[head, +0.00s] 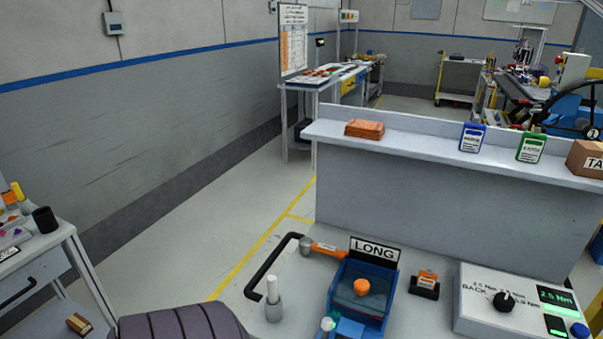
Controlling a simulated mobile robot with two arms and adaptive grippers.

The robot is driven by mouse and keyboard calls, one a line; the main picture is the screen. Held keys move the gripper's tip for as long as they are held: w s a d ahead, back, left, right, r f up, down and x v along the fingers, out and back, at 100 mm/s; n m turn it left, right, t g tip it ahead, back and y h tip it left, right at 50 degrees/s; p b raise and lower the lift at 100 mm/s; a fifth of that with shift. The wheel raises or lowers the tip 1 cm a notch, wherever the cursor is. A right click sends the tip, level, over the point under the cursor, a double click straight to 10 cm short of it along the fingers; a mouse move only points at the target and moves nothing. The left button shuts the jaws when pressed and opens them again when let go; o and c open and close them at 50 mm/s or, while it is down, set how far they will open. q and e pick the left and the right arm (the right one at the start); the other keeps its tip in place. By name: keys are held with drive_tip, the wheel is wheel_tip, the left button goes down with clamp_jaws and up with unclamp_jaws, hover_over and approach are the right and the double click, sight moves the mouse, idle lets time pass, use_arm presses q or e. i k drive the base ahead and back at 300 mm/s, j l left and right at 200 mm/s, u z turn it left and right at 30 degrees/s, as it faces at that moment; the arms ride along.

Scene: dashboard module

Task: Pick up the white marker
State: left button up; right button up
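A slim white upright cylinder that looks like the white marker (272,289) stands in a small grey round holder (274,312) near the front left of the workbench. Its upper part is exposed and its lower end is hidden in the holder. A second small white-topped item (327,325) shows at the bottom edge by the blue bin, cut off by the frame, and I cannot tell what it is. Neither of my grippers is in view.
A blue bin (336,294) marked LONG, an orange hammer (325,249), a black bent handle (262,270) and a torque box (470,300) surround the holder. A raised shelf (420,147) stands behind. A grey ribbed shape (180,325) is at the bottom left.

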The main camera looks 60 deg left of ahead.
sight(271, 281)
drive_tip(key=u, duration=2.05)
